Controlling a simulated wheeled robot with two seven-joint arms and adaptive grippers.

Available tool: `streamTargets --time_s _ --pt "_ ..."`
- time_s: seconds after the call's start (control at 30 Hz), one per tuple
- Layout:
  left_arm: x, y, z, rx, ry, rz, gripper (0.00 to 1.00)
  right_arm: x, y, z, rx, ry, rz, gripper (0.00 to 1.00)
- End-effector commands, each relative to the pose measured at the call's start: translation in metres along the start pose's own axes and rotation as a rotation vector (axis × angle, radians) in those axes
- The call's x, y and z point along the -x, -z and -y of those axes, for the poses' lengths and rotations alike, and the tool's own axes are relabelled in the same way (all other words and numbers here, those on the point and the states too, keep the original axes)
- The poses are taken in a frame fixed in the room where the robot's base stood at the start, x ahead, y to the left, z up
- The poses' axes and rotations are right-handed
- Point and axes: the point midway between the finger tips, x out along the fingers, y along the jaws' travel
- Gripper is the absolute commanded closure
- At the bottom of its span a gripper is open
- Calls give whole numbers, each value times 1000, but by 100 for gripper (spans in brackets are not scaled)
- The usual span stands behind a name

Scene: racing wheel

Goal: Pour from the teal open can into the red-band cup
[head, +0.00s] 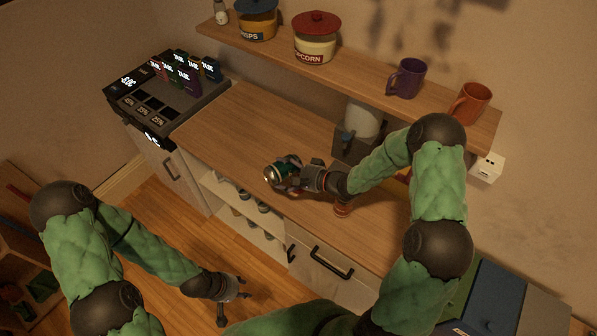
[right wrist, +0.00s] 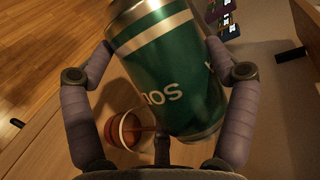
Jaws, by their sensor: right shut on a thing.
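The teal can (head: 279,173) is held in my right gripper (head: 287,174) above the wooden counter, tilted with a metal rim end toward the lower left. In the right wrist view, the can (right wrist: 165,65) lies between both fingers, white lettering on its side. The red-band cup (right wrist: 128,129) shows there below the can, at lower left, partly hidden by it and by the gripper. I cannot tell whether anything flows. My left gripper (head: 235,303) is open and empty, low over the floor.
The counter (head: 235,125) is clear left of the can. A dispenser (head: 360,130) stands behind my right forearm. A wall shelf (head: 365,82) holds canisters and two mugs, purple (head: 406,78) and orange (head: 469,103). A register-like machine (head: 165,100) stands at the counter's left end.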

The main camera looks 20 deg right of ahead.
Motion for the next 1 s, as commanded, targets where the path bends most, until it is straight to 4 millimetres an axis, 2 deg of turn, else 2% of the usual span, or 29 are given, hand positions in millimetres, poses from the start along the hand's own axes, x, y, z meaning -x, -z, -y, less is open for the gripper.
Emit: streamTargets --time_s 1.0 --pt "13 0 -5 0 0 0 60 3 1 6 -95 42 38 49"
